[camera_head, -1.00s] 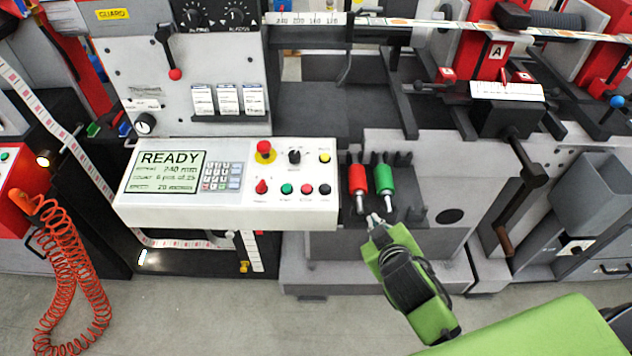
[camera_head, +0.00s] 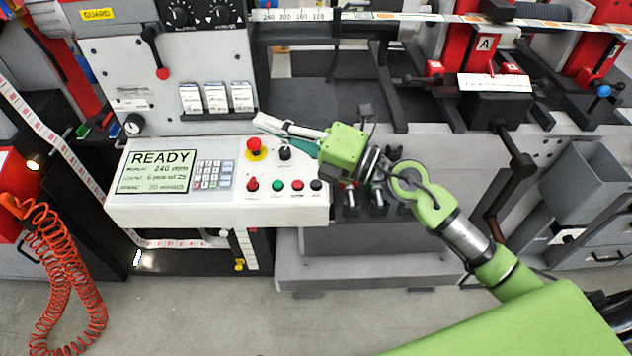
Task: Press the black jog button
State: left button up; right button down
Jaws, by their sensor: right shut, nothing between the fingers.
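The control panel (camera_head: 215,214) has a sloped face with a READY screen (camera_head: 155,172). The black button (camera_head: 316,185) is at the right end of its bottom row, beside a red button (camera_head: 298,185) and a green button (camera_head: 277,186). My right gripper (camera_head: 258,121) is shut and empty. It points left above the upper right of the panel, with its fingertips up and left of the black button and apart from it. My left gripper is out of view.
A red emergency stop (camera_head: 255,145) on a yellow base and a black selector knob (camera_head: 285,152) lie close below my fingers. A red selector (camera_head: 252,184) is in the bottom row. My arm covers most of the screwdriver rack right of the panel. An orange coiled hose (camera_head: 75,290) hangs left.

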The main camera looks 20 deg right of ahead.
notch_tip(320, 180, down, 4)
jog(key=n+g+h, duration=0.2)
jog(key=n+g, duration=0.1)
jog(key=n, duration=0.1)
jog(key=n+g+h, duration=0.2)
jog(key=h, duration=0.4)
send_over(319, 185)
jog(key=s, duration=0.1)
notch_tip(319, 185, down, 8)
jog(key=shift+s+a+r, duration=0.1)
jog(key=shift+s+a, duration=0.05)
jog(key=f+b, duration=0.2)
jog(key=f, duration=0.1)
jog(key=w+f+b, duration=0.1)
jog(key=f+b, duration=0.1)
jog(key=f, duration=0.1)
jog(key=f+b, duration=0.2)
jog(key=shift+w+f, duration=0.15)
jog(key=shift+f, duration=0.25)
jog(key=shift+f, duration=0.1)
jog(key=shift+d+f+b, duration=0.2)
jog(key=shift+f+b, duration=0.1)
jog(key=shift+b, duration=0.15)
